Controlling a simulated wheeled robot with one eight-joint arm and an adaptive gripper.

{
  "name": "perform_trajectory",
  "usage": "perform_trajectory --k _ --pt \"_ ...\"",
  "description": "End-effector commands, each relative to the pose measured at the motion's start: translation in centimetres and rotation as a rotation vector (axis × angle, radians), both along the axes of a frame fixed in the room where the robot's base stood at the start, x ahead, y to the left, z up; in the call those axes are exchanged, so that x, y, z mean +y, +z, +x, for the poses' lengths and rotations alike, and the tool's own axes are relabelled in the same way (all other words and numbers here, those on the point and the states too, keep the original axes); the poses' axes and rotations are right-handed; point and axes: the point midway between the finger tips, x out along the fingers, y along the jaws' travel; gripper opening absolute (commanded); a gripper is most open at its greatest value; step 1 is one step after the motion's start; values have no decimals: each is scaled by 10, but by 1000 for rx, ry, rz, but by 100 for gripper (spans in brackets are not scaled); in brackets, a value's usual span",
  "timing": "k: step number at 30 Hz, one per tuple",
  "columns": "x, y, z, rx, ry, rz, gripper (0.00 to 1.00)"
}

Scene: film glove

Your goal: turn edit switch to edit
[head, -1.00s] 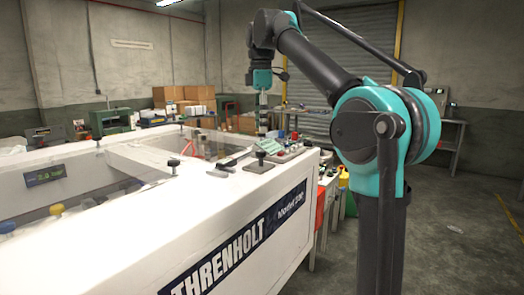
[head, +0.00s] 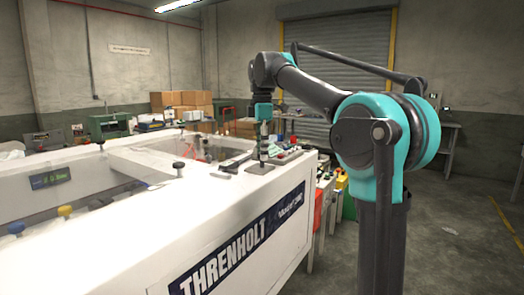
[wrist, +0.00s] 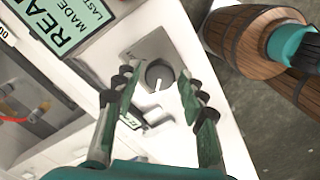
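A dark round knob (wrist: 158,76) with a white pointer line sits on a grey square plate (wrist: 140,50) in the wrist view. It looks like the edit switch, but I can read no "edit" mark beside it. The pointer line runs down and slightly left in that view. My gripper (wrist: 157,82) is open, one finger on each side of the knob, with gaps visible. In the head view my gripper (head: 264,148) points down over the plate (head: 259,168) on the white machine's corner and hides most of the knob.
A pale green display (wrist: 65,25) with dark lettering is left of the knob. The white machine (head: 215,235) bears a Threnholt sign. More controls (head: 290,155) lie just beyond my gripper. A brown, barrel-like wooden thing (wrist: 240,40) is at the wrist view's upper right.

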Motion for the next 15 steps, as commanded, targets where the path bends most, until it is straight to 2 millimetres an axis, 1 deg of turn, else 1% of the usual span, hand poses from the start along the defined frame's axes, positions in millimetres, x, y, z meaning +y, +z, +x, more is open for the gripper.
perform_trajectory --k 1,8,9,15 --pt "0 0 0 0 0 0 31" --pt "0 0 0 0 0 0 3" --pt "0 0 0 0 0 0 1" --pt "0 0 0 0 -17 0 1"
